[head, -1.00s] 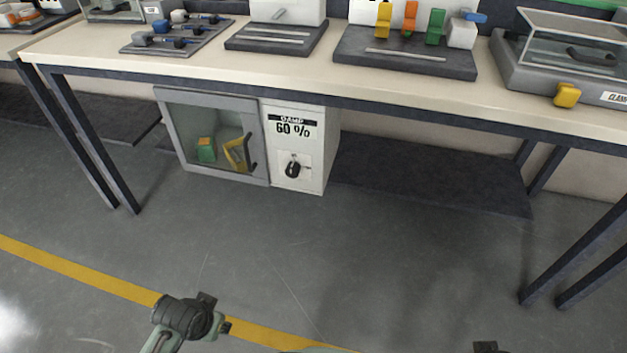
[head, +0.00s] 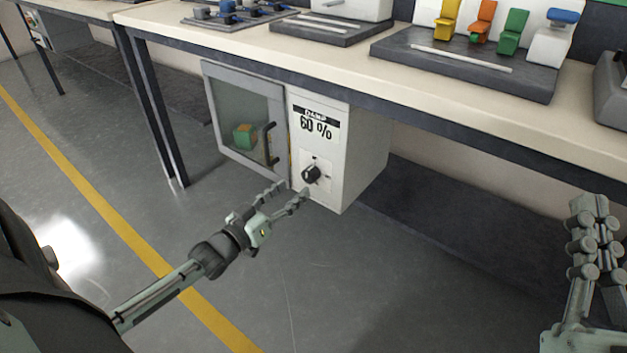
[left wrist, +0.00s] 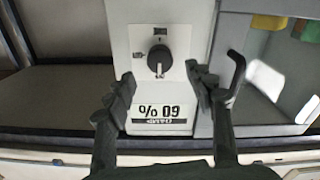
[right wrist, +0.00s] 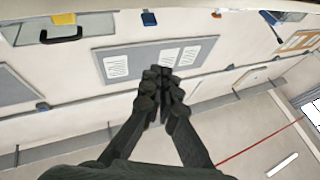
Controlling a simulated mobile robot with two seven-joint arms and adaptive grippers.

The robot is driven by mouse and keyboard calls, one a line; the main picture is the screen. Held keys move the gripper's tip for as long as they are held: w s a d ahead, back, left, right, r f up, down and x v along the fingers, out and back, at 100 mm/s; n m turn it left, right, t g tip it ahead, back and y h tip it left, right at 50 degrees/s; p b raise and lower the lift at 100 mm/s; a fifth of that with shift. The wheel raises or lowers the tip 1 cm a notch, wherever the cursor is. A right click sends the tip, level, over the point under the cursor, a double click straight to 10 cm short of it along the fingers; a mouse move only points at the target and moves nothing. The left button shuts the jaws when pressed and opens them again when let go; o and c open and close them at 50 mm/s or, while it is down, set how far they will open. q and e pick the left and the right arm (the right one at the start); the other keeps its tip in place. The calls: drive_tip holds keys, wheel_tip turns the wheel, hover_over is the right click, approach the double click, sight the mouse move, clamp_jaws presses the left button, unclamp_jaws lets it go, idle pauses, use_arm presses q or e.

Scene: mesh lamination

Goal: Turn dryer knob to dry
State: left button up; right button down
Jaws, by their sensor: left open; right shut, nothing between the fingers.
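The dryer knob (head: 311,174) is a black round knob on a white plate on the dryer's front panel (head: 316,110), which reads "DAMP 60 %". In the left wrist view the knob (left wrist: 159,59) appears upside down, beyond my fingertips, with a light pointer mark. My left gripper (head: 282,193) is open and empty, a little in front of the panel and below and left of the knob in the head view. Its fingers (left wrist: 160,88) straddle the knob's line of sight without touching it. My right gripper (head: 595,208) is shut and empty, raised at the far right, away from the dryer.
The dryer's glass door (head: 245,115) with a dark handle (head: 269,143) is left of the panel, with a green and orange item (head: 244,136) behind it. The workbench (head: 350,58) overhangs the dryer. A dark lower shelf (head: 450,225) lies to the right. The floor in front is clear.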

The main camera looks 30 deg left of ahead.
sight(307, 178)
use_arm(q)
drive_tip(key=w, duration=0.4)
drive_tip(key=w+b, duration=0.1)
drive_tip(key=w, duration=0.1)
drive_tip(key=shift+w+d, duration=0.2)
drive_tip(key=shift+d, duration=0.05)
use_arm(e)
drive_tip(key=shift+s+d+r+t, duration=0.2)
drive_tip(key=shift+s+r+t, duration=0.1)
drive_tip(key=shift+r+t, duration=0.25)
drive_tip(key=shift+s+d+r+t, duration=0.2)
drive_tip(key=shift+s+r+t, duration=0.05)
drive_tip(key=shift+r+t, duration=0.25)
use_arm(q)
drive_tip(key=c, duration=1.2)
